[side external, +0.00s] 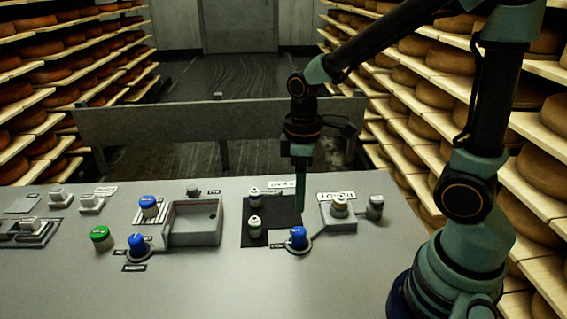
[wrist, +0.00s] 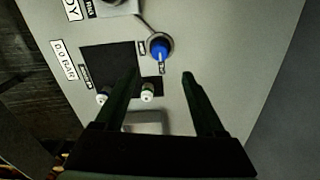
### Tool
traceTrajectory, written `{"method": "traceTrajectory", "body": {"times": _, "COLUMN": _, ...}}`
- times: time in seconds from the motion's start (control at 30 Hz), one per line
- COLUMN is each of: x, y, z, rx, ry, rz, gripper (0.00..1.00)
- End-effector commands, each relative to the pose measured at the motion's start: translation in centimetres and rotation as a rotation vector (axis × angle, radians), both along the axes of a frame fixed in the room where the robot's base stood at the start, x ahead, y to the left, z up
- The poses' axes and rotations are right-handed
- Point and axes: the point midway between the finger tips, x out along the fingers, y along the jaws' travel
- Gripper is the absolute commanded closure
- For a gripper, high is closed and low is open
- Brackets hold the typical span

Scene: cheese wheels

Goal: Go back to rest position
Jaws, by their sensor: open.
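My gripper (side external: 300,205) points down over the grey panel, near the back right of a black square mat (side external: 284,232). In the wrist view its two dark green fingers (wrist: 161,74) are spread apart with nothing held between them. How high the fingertips are above the panel is hard to tell.
A grey open tray (side external: 195,238) stands left. Cheese shelves (side external: 440,100) line the right side. The panel front is clear.

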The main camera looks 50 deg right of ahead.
Motion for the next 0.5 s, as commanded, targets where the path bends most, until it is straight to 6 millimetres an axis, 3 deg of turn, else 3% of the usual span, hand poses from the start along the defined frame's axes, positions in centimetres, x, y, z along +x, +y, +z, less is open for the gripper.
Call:
{"method": "traceTrajectory", "body": {"times": 0.27, "x": 0.0, "y": -0.1, "z": 1.1, "rx": 0.003, "ry": -0.039, "rz": -0.041, "gripper": 0.28}}
{"method": "traceTrajectory", "body": {"times": 0.5, "x": -0.5, "y": -0.7, "z": 5.9, "rx": 0.035, "ry": -0.224, "rz": -0.261, "gripper": 0.28}}
